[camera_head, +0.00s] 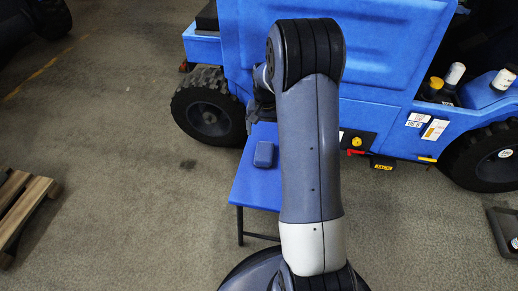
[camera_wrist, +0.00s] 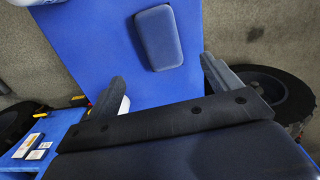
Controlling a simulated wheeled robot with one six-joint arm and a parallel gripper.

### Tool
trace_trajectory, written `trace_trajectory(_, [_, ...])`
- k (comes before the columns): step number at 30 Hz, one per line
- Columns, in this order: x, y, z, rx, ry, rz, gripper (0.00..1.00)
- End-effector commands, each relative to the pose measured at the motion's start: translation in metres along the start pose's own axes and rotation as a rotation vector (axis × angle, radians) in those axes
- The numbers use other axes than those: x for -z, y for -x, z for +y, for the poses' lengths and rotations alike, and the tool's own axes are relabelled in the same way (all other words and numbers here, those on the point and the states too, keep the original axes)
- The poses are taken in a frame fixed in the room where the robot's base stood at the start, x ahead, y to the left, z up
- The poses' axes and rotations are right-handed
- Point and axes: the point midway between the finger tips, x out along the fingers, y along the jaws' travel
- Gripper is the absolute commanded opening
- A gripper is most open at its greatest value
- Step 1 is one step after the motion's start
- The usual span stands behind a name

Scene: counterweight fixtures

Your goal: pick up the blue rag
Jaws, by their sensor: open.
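The blue rag (camera_head: 264,154) is a small, dark blue, rounded block lying on a brighter blue table (camera_head: 250,188) in the head view. In the wrist view the rag (camera_wrist: 158,38) lies at the upper middle on the bare blue tabletop (camera_wrist: 95,45). My gripper (camera_wrist: 163,80) is open, with its two fingers apart and nothing between them. In the wrist view the rag is beyond the fingertips, roughly in line with the gap. In the head view my arm hides part of the table, and the gripper is mostly hidden.
A large blue vehicle (camera_head: 370,60) stands directly behind the table, with a black wheel (camera_head: 208,114) to the left. A wooden pallet (camera_head: 22,205) lies at the far left. A dark tray (camera_head: 504,230) is at the right edge. The floor left of the table is clear.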

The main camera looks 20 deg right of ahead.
Motion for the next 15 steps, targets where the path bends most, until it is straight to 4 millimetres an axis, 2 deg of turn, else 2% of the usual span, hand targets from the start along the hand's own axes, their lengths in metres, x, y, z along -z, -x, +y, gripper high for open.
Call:
trace_trajectory(9, [-0.001, -0.047, 0.0, -0.001, 0.0, -0.003, 0.85])
trace_trajectory(15, [-0.001, -0.062, -0.001, 0.0, 0.0, -0.001, 0.85])
